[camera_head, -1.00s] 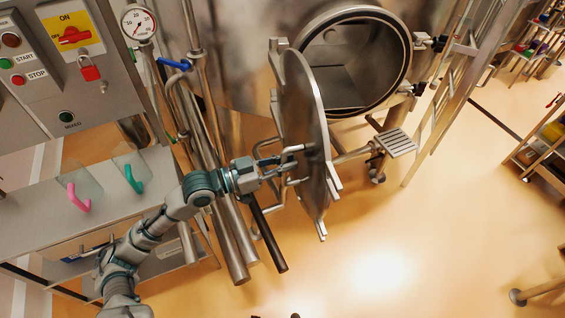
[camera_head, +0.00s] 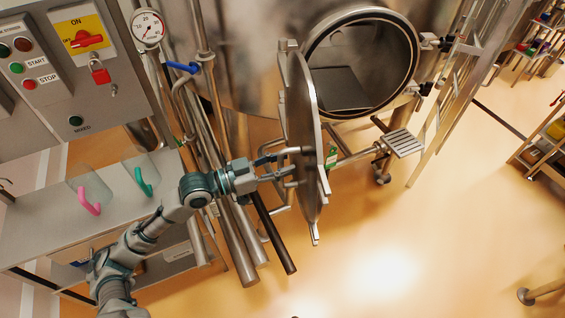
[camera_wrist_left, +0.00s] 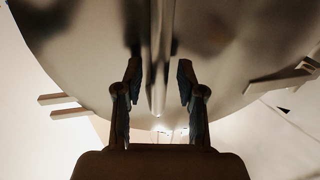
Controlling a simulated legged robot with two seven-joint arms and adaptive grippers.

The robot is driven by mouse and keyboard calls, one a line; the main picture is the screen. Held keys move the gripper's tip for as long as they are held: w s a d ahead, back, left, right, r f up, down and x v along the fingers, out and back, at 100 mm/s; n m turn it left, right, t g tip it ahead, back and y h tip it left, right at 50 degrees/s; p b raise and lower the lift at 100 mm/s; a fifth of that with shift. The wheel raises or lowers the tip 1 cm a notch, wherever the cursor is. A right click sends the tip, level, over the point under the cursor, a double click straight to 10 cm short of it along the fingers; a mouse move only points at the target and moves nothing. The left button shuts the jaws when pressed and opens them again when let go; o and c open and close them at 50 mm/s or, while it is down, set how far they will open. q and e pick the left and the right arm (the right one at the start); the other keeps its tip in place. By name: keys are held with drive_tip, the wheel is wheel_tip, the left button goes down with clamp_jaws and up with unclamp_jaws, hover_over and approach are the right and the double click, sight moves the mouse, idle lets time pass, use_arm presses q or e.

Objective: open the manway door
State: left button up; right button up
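The manway door (camera_head: 303,125) is a round steel plate with lugs on its rim. It stands well open, seen nearly edge-on, to the left of the round manway opening (camera_head: 362,62). My left gripper (camera_head: 279,166) is at the door's outer face, by its bar handle (camera_head: 291,151). In the left wrist view, the gripper's two fingers (camera_wrist_left: 158,85) are spread on either side of the handle bar (camera_wrist_left: 157,60), with gaps on both sides. The door face (camera_wrist_left: 220,45) fills the upper part of that view. My right gripper is not in view.
Vertical pipes (camera_head: 232,235) stand behind my left arm. A step (camera_head: 402,143) and ladder are right of the door.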

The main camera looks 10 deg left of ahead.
use_arm(q)
drive_tip(key=shift+a, duration=0.4)
drive_tip(key=v, duration=1.1)
drive_tip(key=shift+s+a, duration=0.15)
drive_tip(key=shift+a, duration=0.1)
drive_tip(key=shift+d, duration=0.1)
